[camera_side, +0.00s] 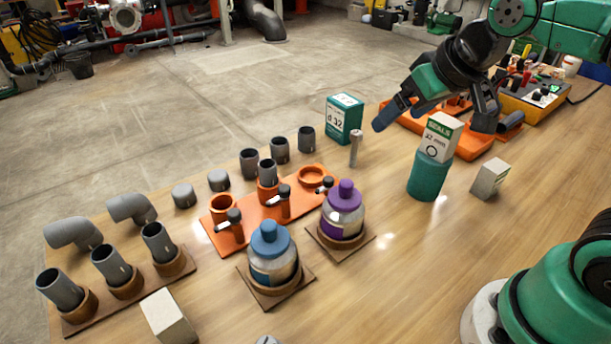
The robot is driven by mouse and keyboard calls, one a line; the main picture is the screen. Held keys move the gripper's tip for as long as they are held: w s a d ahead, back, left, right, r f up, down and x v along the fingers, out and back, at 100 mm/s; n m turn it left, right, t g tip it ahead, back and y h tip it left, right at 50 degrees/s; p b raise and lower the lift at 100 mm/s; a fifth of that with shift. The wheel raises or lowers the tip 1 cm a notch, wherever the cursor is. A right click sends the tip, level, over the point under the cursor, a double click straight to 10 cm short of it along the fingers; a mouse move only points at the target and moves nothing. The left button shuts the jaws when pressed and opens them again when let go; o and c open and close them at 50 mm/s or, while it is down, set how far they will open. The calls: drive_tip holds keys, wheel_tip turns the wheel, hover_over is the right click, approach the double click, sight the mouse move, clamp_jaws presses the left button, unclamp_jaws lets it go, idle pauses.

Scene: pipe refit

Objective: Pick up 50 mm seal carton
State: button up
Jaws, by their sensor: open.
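My gripper (434,119) is open, its two dark fingers spread wide. A white and green carton (440,138) marked "SEALS 32 mm" stands upright on a teal cylinder (428,177). In the picture the carton top lies between the fingertips; I cannot tell whether the fingers are around it or behind it. Nothing is held. A plain pale carton (490,178) lies on the table right of the cylinder, and another pale carton (167,318) lies at the front left. I cannot read 50 mm on any carton.
A teal "d 32" box (344,118) and a small metal post (355,148) stand left of my gripper. Purple-capped (344,208) and blue-capped (272,253) bottles stand near an orange pipe rack (240,212). An orange tray (470,143) lies behind the carton.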

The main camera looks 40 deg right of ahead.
drive_tip(key=d+m+g, duration=0.1)
drive_tip(key=d+m, duration=0.2)
drive_tip(key=d, duration=0.1)
drive_tip(key=d+m+g, duration=0.2)
drive_tip(key=d+m, duration=0.1)
drive_tip(key=d, duration=0.1)
drive_tip(key=d+r+m+g, duration=0.1)
drive_tip(key=d+m, duration=0.1)
drive_tip(key=d, duration=0.2)
drive_tip(key=shift+s+d+m, duration=0.2)
drive_tip(key=shift+m, duration=0.2)
drive_tip(key=s+d+m+g+y, duration=0.2)
drive_tip(key=d+m, duration=0.2)
drive_tip(key=d, duration=0.2)
drive_tip(key=m+y, duration=0.2)
drive_tip(key=m, duration=0.3)
hover_over(503, 162)
drive_tip(key=f, duration=0.1)
drive_tip(key=shift+y, duration=0.4)
drive_tip(key=f, duration=0.8)
drive_tip(key=d+f, duration=0.1)
drive_tip(key=f, duration=0.3)
drive_tip(key=shift+f, duration=0.25)
drive_tip(key=x, duration=0.5)
drive_tip(key=shift+d, duration=0.15)
drive_tip(key=shift+x, duration=0.75)
clamp_jaws()
